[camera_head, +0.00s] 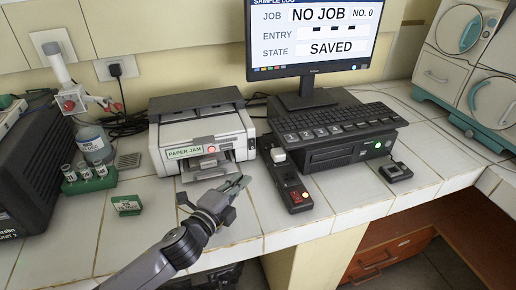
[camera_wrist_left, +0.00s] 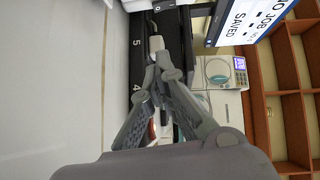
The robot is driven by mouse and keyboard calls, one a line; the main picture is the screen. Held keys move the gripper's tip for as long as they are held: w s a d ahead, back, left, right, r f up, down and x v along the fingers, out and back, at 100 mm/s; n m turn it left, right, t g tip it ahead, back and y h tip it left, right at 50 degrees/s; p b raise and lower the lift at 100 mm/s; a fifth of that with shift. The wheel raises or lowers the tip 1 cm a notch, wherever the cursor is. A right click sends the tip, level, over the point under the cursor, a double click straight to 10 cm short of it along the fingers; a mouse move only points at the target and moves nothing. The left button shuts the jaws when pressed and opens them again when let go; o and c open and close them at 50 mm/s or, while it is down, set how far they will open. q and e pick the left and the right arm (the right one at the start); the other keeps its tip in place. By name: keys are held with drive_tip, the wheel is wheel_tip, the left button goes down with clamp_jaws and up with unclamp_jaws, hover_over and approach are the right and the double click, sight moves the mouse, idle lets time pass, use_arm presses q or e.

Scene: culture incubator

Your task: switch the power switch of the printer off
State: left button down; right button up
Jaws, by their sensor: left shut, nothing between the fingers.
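The printer (camera_head: 200,138) is a white and dark box on the tiled bench, with a PAPER JAM display on its front. A small red round light or button (camera_head: 211,149) is beside the display. I cannot make out for certain which part is its power switch. My left gripper (camera_head: 245,181) is shut and empty, in front of the printer's lower right corner and left of a black strip. In the left wrist view its fingers (camera_wrist_left: 163,58) come together in front of a dark strip (camera_wrist_left: 138,65) marked 5 and 4. My right gripper is not in view.
The black strip (camera_head: 296,192) with a white block and red buttons lies right of the printer. A keyboard (camera_head: 330,118) and monitor (camera_head: 312,40) stand behind it. The bench's front left is clear.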

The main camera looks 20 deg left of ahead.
use_arm(q)
drive_tip(key=shift+s+r, duration=0.1)
drive_tip(key=shift+s, duration=0.1)
drive_tip(key=shift+s+r, duration=0.15)
drive_tip(key=shift+s, duration=0.1)
drive_tip(key=p, duration=0.1)
approach(252, 144)
drive_tip(key=w+d, duration=0.1)
drive_tip(key=d, duration=0.1)
drive_tip(key=w+d+f, duration=0.1)
drive_tip(key=d, duration=0.1)
drive_tip(key=w+d, duration=0.1)
drive_tip(key=d, duration=0.1)
drive_tip(key=shift+f, duration=0.35)
drive_tip(key=shift+w+a+f, duration=0.15)
drive_tip(key=shift+w+a, duration=0.65)
drive_tip(key=shift+w, duration=0.25)
drive_tip(key=shift+w+a+f+p, duration=0.15)
drive_tip(key=shift+w+a+p, duration=0.15)
drive_tip(key=shift+w+a, duration=0.2)
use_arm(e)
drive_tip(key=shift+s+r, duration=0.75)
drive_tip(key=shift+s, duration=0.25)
